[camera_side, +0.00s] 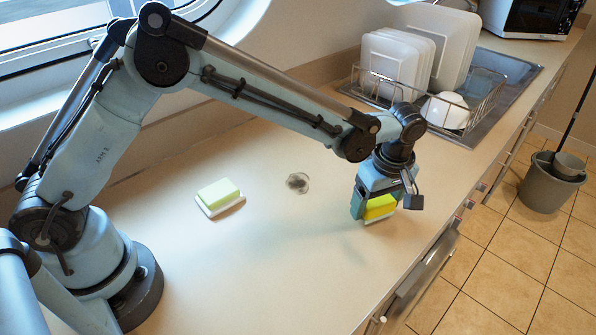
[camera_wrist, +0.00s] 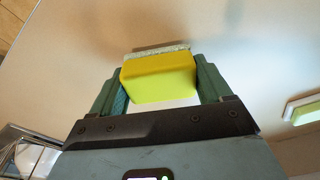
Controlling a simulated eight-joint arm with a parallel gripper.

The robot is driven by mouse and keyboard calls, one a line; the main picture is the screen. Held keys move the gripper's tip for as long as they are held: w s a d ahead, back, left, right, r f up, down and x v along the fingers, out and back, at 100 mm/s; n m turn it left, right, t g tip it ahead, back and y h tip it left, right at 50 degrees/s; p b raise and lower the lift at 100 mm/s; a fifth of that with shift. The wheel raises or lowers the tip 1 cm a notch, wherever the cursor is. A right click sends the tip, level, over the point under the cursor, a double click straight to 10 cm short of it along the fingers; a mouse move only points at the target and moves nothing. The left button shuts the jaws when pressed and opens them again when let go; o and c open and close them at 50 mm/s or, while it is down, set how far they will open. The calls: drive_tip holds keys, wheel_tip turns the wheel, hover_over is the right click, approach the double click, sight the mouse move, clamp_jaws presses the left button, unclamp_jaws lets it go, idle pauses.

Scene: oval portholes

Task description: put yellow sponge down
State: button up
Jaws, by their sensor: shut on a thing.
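The yellow sponge (camera_side: 379,207) is between the fingers of my gripper (camera_side: 375,210) at the right part of the countertop, near its front edge. In the wrist view the sponge (camera_wrist: 160,77) sits between the two green fingers of my gripper (camera_wrist: 160,85), which is shut on it. A pale layer shows along the sponge's far edge. The sponge is at or just above the counter; I cannot tell whether it touches.
A pale green sponge (camera_side: 218,192) lies on a white dish on the counter (camera_side: 290,250). A steel scourer (camera_side: 298,182) lies between. A dish rack (camera_side: 425,90) with white plates and a bowl (camera_side: 447,110) stands behind. The counter's front edge is close on the right.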

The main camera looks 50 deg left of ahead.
drive_tip(key=shift+f, duration=0.5)
drive_tip(key=shift+f, duration=0.3)
